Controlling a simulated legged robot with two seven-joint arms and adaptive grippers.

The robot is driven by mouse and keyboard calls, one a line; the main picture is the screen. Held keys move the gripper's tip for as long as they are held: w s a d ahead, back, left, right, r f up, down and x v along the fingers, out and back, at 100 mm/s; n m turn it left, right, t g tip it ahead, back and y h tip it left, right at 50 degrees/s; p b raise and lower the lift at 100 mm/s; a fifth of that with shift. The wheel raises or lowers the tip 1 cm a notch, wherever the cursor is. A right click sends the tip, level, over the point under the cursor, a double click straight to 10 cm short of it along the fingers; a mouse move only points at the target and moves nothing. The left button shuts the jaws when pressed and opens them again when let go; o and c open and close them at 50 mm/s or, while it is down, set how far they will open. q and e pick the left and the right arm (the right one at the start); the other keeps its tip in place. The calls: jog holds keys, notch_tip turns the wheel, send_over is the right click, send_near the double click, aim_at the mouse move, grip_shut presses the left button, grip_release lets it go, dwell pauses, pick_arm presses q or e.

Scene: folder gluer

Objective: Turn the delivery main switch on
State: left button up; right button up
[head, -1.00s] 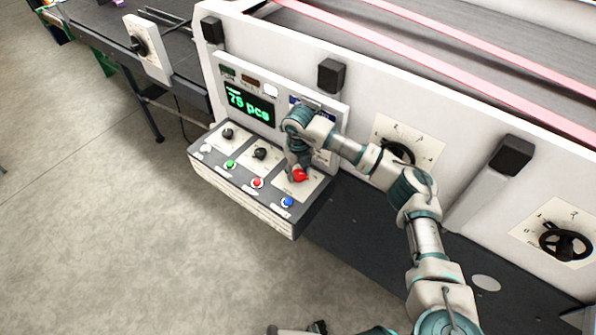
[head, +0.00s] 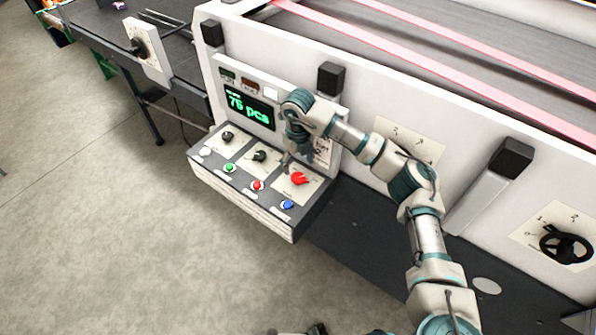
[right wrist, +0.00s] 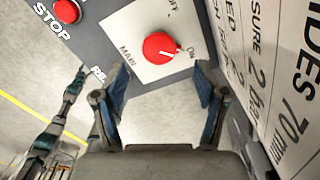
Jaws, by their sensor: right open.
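The delivery main switch (head: 300,178) is a red knob on a pale plate at the right end of the control box. In the right wrist view the red knob (right wrist: 160,48) sits on a white plate marked MAIN, OFF and ON. Its pale mark points toward ON. My right gripper (head: 288,162) hangs just behind and above the knob in the head view. In the right wrist view its two fingers (right wrist: 157,82) are spread and empty, apart from the knob. Of my left arm, parts show at the head view's bottom edge; its gripper's jaw state is unclear.
The control box (head: 240,208) also carries black knobs and green, red and blue buttons. A display (head: 248,106) above reads 76 pcs. A black handwheel (head: 565,243) is at the far right. Open floor (head: 90,240) lies in front of the box.

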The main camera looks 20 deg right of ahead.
aim_at(298, 176)
notch_tip(298, 176, up, 6)
dwell(0.7)
